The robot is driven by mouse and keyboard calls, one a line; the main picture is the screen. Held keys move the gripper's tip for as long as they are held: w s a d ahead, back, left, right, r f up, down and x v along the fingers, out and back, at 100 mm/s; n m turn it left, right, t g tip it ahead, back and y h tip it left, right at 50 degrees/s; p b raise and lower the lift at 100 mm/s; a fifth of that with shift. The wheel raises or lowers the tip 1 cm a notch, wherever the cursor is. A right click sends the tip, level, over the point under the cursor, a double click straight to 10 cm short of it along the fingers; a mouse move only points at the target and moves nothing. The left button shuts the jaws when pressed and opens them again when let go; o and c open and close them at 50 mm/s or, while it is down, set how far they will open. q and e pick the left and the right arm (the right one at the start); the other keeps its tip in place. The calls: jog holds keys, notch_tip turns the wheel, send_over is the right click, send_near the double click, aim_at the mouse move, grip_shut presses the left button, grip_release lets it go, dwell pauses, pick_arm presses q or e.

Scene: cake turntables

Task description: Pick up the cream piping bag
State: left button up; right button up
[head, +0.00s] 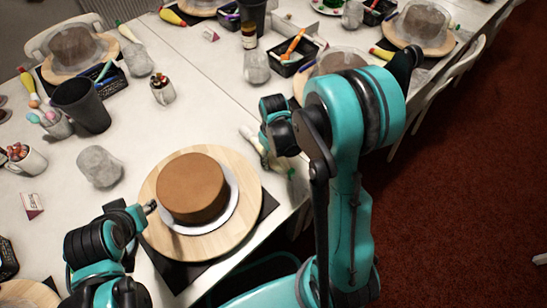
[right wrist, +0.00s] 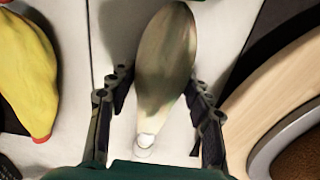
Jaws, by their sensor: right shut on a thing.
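The cream piping bag (right wrist: 165,60) lies between the two fingers of my right gripper (right wrist: 158,85) in the right wrist view. Its wide end points away from the wrist and its small white tip points toward it. My right gripper is shut on the bag. In the head view the right gripper (head: 270,125) is at the table edge, right of the cake, and a pale bag (head: 250,138) shows beside it, partly hidden by the arm. My left gripper (head: 142,212) is at the left rim of the cake turntable; its finger opening is unclear.
A brown cake (head: 193,188) stands on a wooden turntable (head: 240,225). A grey cup (head: 82,105), a grey lump (head: 99,166) and a small card (head: 32,204) are to the left. A yellow-and-red bag (right wrist: 30,70) lies left in the right wrist view. More decorating places line the table.

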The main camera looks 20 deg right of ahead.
jog(key=shift+r+p, duration=0.35)
jog(key=shift+r, duration=0.3)
notch_tip(320, 180, up, 3)
jog(key=shift+f+p, duration=0.1)
jog(key=shift+p, duration=0.7)
jog(key=s+d+r+p, duration=0.1)
jog(key=s+d+r, duration=0.1)
jog(key=s, duration=0.1)
jog(key=s+d+r+p, duration=0.1)
jog(key=s+d+r, duration=0.1)
jog(key=s, duration=0.1)
jog(key=s+d+r+p, duration=0.2)
jog(key=s+d+r, duration=0.1)
jog(key=shift+s, duration=0.2)
jog(key=shift+c, duration=0.3)
